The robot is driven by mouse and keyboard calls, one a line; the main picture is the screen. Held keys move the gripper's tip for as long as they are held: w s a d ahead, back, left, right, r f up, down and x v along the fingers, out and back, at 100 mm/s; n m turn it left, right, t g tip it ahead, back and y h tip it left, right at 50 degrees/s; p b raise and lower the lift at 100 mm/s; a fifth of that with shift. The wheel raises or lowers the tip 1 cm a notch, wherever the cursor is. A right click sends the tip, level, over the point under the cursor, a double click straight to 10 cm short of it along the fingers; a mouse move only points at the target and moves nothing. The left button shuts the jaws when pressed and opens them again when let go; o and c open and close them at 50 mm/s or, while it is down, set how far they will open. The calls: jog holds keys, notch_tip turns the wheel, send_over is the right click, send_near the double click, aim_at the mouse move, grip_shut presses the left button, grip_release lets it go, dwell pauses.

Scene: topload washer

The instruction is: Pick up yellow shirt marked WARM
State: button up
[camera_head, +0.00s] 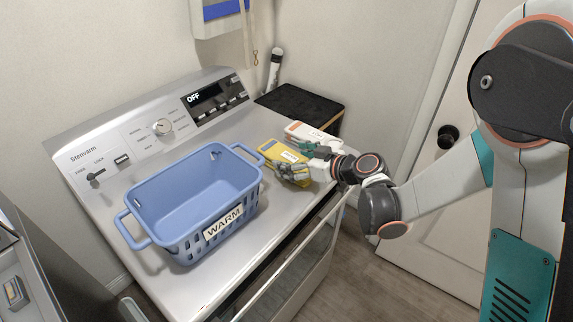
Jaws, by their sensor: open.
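A yellow folded shirt (270,154) lies on the right part of the washer top, beside a blue basket. A pale label shows on it, too small to read. My gripper (287,168) is open at the shirt's right side, low over it and partly covering it. I cannot tell whether the fingers touch the shirt. The blue basket (222,217) has a label reading WARM and looks empty inside.
A white and orange item (305,132) lies just behind the shirt, close to my gripper. The washer's control panel (160,127) reads OFF. A dark-topped stand (300,103) is behind right. A door (430,170) stands at the right.

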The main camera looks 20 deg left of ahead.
jog(key=shift+x, duration=1.05)
jog(key=shift+d, duration=0.15)
jog(key=c, duration=1.2)
jog(key=shift+o, duration=0.2)
jog(key=shift+r, duration=0.1)
